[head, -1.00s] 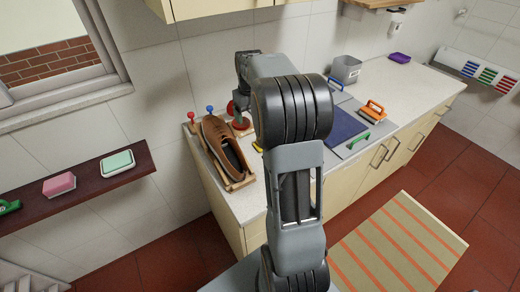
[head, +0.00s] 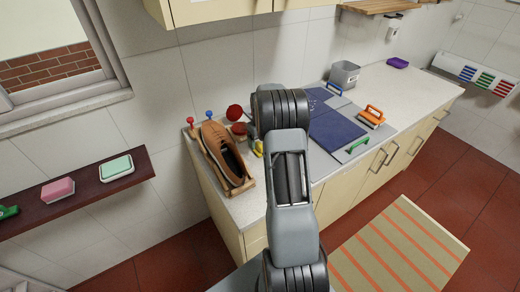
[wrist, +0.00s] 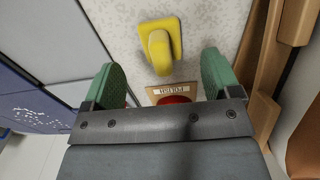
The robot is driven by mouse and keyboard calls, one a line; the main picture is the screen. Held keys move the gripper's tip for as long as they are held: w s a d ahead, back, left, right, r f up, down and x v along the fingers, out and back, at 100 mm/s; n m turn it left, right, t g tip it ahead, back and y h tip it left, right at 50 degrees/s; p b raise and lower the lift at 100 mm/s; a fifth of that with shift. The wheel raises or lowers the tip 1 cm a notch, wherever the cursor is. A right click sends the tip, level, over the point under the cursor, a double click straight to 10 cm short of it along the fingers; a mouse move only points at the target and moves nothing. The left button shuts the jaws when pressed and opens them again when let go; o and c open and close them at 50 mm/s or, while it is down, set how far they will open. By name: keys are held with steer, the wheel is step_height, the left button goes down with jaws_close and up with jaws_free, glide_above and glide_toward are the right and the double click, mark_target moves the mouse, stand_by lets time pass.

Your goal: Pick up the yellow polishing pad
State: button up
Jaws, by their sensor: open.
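The yellow polishing pad (wrist: 160,45) lies on the speckled light worktop in the wrist view, with a raised yellow grip on top. My gripper (wrist: 163,76) is open, its two green-padded fingers spread left and right. The pad is ahead of the fingertips and roughly centred between their lines, with nothing held. In the head view only a bit of the yellow pad (head: 258,147) shows beside my arm, which hides my gripper there.
A card marked POLISH (wrist: 173,91) lies near the fingers, with something red partly hidden by my gripper. A brown shoe (head: 222,145) sits in a wooden frame left of the pad. A blue panel (head: 340,131) and orange-handled brush (head: 372,116) are to the right.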

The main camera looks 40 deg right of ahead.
steer(key=shift+f+p, duration=1)
steer(key=shift+f, duration=1.65)
steer(key=c, duration=1)
step_height(320, 180, up, 10)
steer(key=shift+r+b, duration=0.1)
steer(key=shift+b, duration=1.1)
steer(key=shift+o, duration=1.4)
steer(key=shift+c, duration=1.1)
